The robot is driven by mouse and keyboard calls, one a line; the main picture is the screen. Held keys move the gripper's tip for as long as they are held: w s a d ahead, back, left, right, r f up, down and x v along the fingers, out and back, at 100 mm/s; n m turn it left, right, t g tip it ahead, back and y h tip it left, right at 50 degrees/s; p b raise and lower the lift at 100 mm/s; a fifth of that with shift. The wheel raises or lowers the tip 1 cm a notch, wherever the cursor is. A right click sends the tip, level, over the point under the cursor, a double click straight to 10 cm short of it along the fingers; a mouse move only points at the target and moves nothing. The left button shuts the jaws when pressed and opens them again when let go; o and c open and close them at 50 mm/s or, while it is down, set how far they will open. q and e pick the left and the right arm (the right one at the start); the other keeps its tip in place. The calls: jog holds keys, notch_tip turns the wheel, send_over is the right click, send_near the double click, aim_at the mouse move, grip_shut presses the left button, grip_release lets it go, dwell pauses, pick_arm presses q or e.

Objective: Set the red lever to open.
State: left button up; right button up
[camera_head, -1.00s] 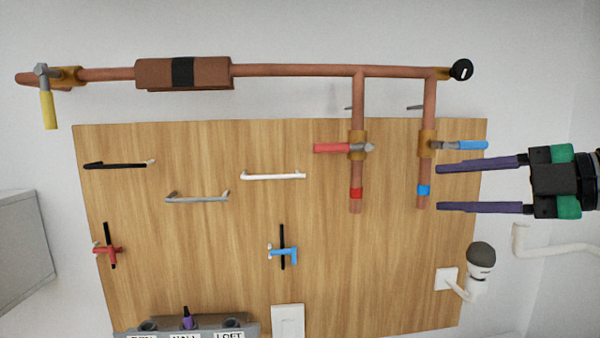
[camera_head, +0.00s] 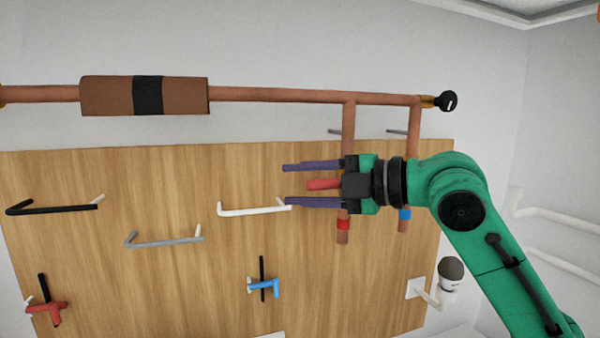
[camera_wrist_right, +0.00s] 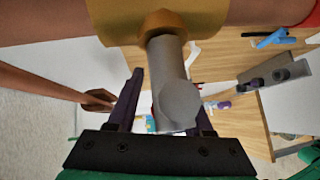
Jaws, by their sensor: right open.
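The red lever (camera_head: 322,184) points left, crosswise to its vertical copper pipe (camera_head: 348,130). My right gripper (camera_head: 286,185) is open, with one purple finger above the lever and one below it in the head view. Its palm covers the lever's pivot there. I cannot tell whether either finger touches the lever. In the right wrist view, the lever's grey hub (camera_wrist_right: 178,100) and brass valve body (camera_wrist_right: 165,22) fill the middle, with a finger (camera_wrist_right: 130,100) on each side. The hub hides most of the lever there. My left gripper is not in view.
A second vertical pipe with a blue band (camera_head: 404,214) stands to the right, its valve behind my right arm. A white handle (camera_head: 250,209) is just left of my lower finger. A long pipe (camera_head: 280,96) runs above. Wooden board (camera_head: 180,180) lies behind.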

aim_at(335, 181)
jog(key=shift+v, duration=0.95)
jog(key=shift+d, duration=0.3)
jog(key=c, duration=0.5)
jog(key=shift+w, duration=0.1)
grip_shut()
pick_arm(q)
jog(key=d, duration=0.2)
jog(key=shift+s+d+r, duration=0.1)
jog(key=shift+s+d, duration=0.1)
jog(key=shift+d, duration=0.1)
pick_arm(e)
jog(key=shift+a, duration=0.15)
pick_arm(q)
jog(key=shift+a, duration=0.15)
pick_arm(e)
jog(key=shift+f, duration=0.1)
